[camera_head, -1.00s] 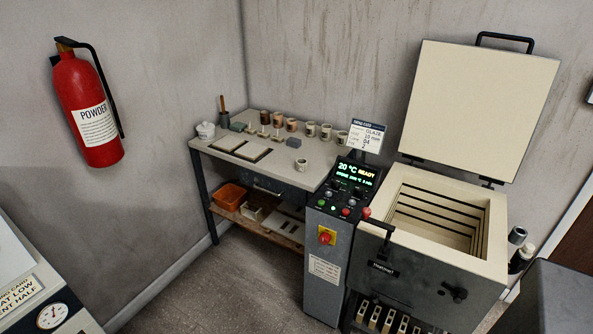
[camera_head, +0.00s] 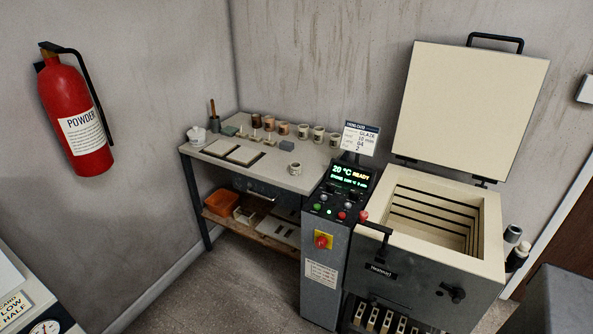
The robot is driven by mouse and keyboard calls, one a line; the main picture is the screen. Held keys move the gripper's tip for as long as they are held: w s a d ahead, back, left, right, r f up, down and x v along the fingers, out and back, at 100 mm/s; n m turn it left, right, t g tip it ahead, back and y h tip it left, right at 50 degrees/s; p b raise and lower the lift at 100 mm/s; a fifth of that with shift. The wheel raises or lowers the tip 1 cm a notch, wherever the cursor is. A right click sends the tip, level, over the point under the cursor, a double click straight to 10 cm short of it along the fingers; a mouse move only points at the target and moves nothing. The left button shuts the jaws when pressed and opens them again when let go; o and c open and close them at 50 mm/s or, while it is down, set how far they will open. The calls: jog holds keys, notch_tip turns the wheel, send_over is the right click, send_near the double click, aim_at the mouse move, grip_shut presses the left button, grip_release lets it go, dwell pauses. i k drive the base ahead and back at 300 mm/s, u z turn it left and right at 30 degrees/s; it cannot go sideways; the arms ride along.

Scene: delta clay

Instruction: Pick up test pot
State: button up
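A small pale pot (camera_head: 295,168), which looks like the test pot, stands upright on the worktable (camera_head: 285,184) near its front right part. It is small in the picture, so its markings cannot be read. A row of several similar small pots and jars (camera_head: 302,130) stands along the back of the table. My gripper is not in view.
An open kiln (camera_head: 445,262) with its lid (camera_head: 457,112) raised stands right of the table. Its control panel (camera_head: 345,190) reads 20 °C READY. A fire extinguisher (camera_head: 80,120) hangs on the left wall. Floor (camera_head: 235,285) is clear before the table.

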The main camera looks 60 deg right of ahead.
aim_at(296, 169)
jog(key=i, duration=0.85)
jog(key=u, duration=0.05)
